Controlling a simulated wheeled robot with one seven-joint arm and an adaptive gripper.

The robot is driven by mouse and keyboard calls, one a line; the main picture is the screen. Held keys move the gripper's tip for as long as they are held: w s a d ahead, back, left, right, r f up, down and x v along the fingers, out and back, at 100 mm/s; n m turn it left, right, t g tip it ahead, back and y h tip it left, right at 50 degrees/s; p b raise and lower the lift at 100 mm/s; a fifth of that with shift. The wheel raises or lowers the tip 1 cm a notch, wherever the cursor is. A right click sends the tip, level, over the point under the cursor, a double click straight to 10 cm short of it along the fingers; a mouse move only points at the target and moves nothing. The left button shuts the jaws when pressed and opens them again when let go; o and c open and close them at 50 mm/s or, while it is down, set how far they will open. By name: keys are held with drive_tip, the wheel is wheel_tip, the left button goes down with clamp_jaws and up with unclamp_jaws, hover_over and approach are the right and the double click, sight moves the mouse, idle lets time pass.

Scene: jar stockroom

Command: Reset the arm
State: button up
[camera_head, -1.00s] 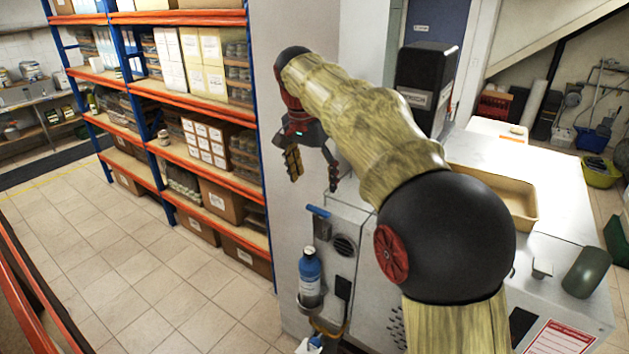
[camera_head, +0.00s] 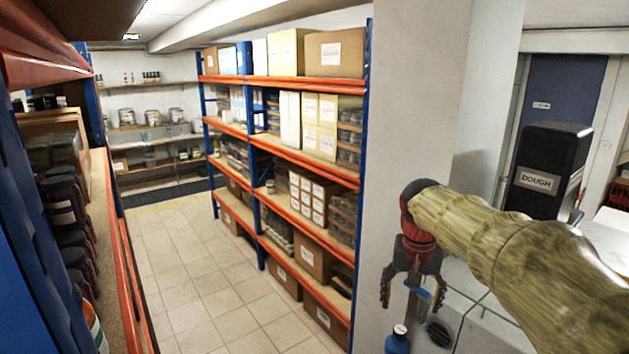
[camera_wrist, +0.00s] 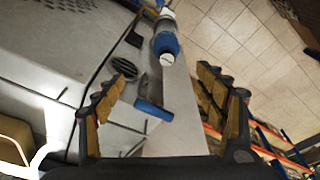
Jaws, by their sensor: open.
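My gripper (camera_head: 412,290) hangs pointing down at the end of my arm, in front of the pale wall pillar and beside the grey machine. In the wrist view my gripper (camera_wrist: 160,100) shows its two yellow-padded fingers spread wide with nothing between them held. A blue bottle (camera_wrist: 167,45) and a blue handle (camera_wrist: 154,110) lie beyond the fingertips, apart from them. The top of the blue bottle (camera_head: 398,340) also shows at the bottom edge of the head view.
An orange and blue shelf rack (camera_head: 308,85) with boxes stands in the middle. Another rack (camera_head: 118,250) with dark jars is close on the left. The tiled aisle (camera_head: 190,270) between them is clear.

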drive_tip(key=s+a+f+n+t+b, duration=0.1)
drive_tip(key=s+f+n+b, duration=0.1)
drive_tip(key=s+f+b, duration=0.6)
drive_tip(key=s+a+f+n+t+y+b, duration=0.1)
drive_tip(key=s+f+t+b, duration=0.1)
drive_tip(key=s+f+b, duration=0.6)
drive_tip(key=s+f, duration=0.5)
drive_tip(key=s, duration=0.7)
drive_tip(key=shift+a+f+n+b, duration=0.2)
drive_tip(key=shift+a+n+b, duration=0.15)
drive_tip(key=shift+n+b, duration=0.05)
